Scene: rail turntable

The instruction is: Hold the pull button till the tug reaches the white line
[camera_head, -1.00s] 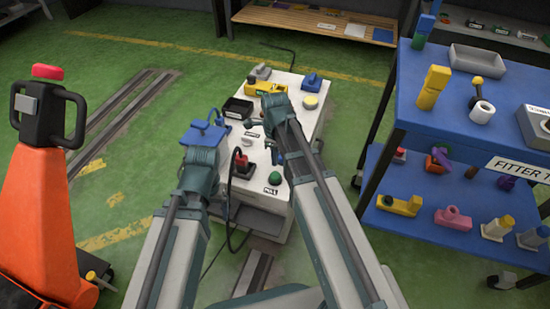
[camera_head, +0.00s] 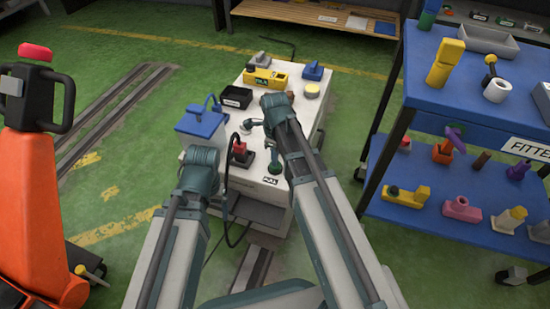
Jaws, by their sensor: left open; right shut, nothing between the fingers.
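A green pull button (camera_head: 277,194) sits near the front of the white console (camera_head: 250,188), beside a label that seems to read PULL. My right gripper (camera_head: 274,168) is shut and empty, pointing down just behind and above the button; I cannot tell whether it touches. My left gripper (camera_head: 199,158) is at the console's left side, in front of a blue-topped box (camera_head: 203,122); its fingers are mostly hidden by its wrist. I cannot make out the tug or the white line.
A red-and-black control (camera_head: 240,152) with a cable stands left of my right gripper. A black tray (camera_head: 236,97) and a yellow unit (camera_head: 265,78) are further back. An orange pallet truck (camera_head: 38,200) stands left, a blue shelf cart (camera_head: 470,90) right. Floor rails (camera_head: 112,115) run at left.

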